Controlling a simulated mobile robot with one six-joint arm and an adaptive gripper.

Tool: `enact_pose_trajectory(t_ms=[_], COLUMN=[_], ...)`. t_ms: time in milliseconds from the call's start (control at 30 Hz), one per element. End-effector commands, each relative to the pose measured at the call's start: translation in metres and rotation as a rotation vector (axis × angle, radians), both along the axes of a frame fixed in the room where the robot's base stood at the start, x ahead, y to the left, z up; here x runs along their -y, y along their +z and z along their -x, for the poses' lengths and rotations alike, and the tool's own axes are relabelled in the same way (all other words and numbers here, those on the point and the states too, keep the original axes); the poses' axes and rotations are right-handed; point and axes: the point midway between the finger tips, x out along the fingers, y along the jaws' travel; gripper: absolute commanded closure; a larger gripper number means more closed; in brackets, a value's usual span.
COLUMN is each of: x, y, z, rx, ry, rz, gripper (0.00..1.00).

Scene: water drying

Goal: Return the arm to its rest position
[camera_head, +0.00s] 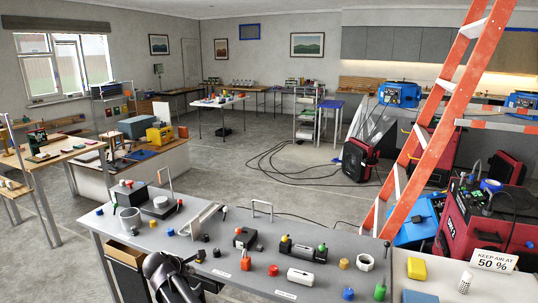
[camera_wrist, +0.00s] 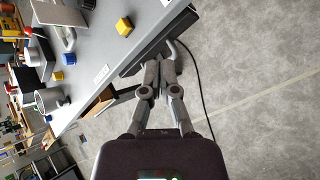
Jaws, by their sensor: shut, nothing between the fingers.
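My gripper (camera_wrist: 163,70) shows in the wrist view with its two grey fingers together and nothing between them. Its tips appear close to a dark drawer front (camera_wrist: 178,30) at the edge of the grey bench (camera_wrist: 95,45); I cannot tell whether they touch. A curved grey handle (camera_wrist: 187,52) is beside the tips. In the head view, my dark arm end is low at the front left of the bench (camera_head: 215,262), and the fingertips are hard to make out there. A partly open drawer (camera_head: 124,252) is to its left.
An orange ladder (camera_head: 430,140) and red machines (camera_head: 480,225) stand at the right. Open floor (camera_wrist: 255,110) lies beyond the bench edge.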

Motion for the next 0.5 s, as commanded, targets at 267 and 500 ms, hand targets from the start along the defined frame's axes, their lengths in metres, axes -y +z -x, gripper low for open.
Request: enact_pose_trajectory(t_ms=[267, 500], x=[0.039, 0.090], y=[-0.004, -0.010], z=[-0.002, 0.000], rx=[-0.025, -0.057], ry=[-0.109, -0.265], rz=[-0.064, -0.155], gripper=[1.00, 1.00])
